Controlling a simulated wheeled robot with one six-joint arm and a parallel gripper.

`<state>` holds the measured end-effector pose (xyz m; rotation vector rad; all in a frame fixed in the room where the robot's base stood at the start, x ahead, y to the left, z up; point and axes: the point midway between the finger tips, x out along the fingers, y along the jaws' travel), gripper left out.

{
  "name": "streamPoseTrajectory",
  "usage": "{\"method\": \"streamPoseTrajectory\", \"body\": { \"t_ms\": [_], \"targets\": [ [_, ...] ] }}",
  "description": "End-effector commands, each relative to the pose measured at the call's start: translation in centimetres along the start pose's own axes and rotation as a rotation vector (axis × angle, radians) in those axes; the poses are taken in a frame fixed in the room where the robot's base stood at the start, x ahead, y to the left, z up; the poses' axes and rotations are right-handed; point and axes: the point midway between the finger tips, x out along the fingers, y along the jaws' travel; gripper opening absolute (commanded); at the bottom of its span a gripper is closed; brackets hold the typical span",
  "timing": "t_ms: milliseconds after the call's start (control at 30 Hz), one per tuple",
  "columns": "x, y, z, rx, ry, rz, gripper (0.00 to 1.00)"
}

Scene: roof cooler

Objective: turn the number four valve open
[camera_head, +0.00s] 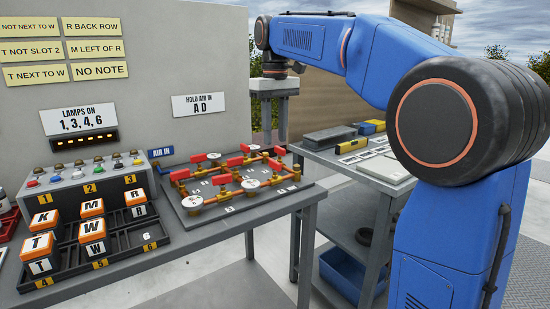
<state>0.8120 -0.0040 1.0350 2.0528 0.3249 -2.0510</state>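A valve board (248,207) lies on the table's right part. It carries brass pipes, several red valve handles and round white gauges. The small number labels are too small to read surely, so I cannot tell which valve is number four or how it is set. My gripper (275,143) hangs from the wrist with its grey fingers pointing down, beyond the far right of the board. The fingers look apart, with nothing seen between them. It appears clear of the red handles.
A button box (88,182) and a black rack (125,238) with lettered blocks stand left of the board. A grey wall panel (190,65) with signs rises behind. A second table (335,160) stands right, behind my arm.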

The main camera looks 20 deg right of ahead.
Motion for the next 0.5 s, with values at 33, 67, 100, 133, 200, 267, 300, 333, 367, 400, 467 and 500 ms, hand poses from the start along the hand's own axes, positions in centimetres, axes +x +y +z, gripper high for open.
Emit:
{"method": "streamPoseTrajectory", "body": {
  "t_ms": [33, 67, 100, 133, 200, 267, 300, 333, 367, 400, 467, 500],
  "targets": [
    [0.9, 0.0, 0.1, 0.0, -0.003, -0.001, 0.3],
    [1.5, 0.0, 0.1, 0.0, -0.003, -0.001, 0.3],
    [2.2, 0.0, 0.1, 0.0, -0.003, -0.001, 0.3],
    [2.7, 0.0, 0.1, 0.0, -0.004, -0.001, 0.3],
    [3.9, 0.0, 0.1, 0.0, -0.004, -0.001, 0.3],
    [4.8, 0.0, 0.1, 0.0, -0.002, 0.0, 0.3],
    [5.3, 0.0, 0.1, 0.0, -0.003, -0.001, 0.3],
    [5.6, 0.0, 0.0, 0.0, -0.002, 0.0, 0.3],
    [6.0, 0.0, 0.0, 0.0, -0.002, 0.0, 0.3],
    [6.4, 0.0, 0.0, 0.0, -0.002, 0.0, 0.3],
    [6.8, 0.0, 0.0, 0.0, -0.002, 0.0, 0.3],
    [7.0, 0.0, 0.0, 0.0, -0.001, 0.0, 0.3]
  ]
}}
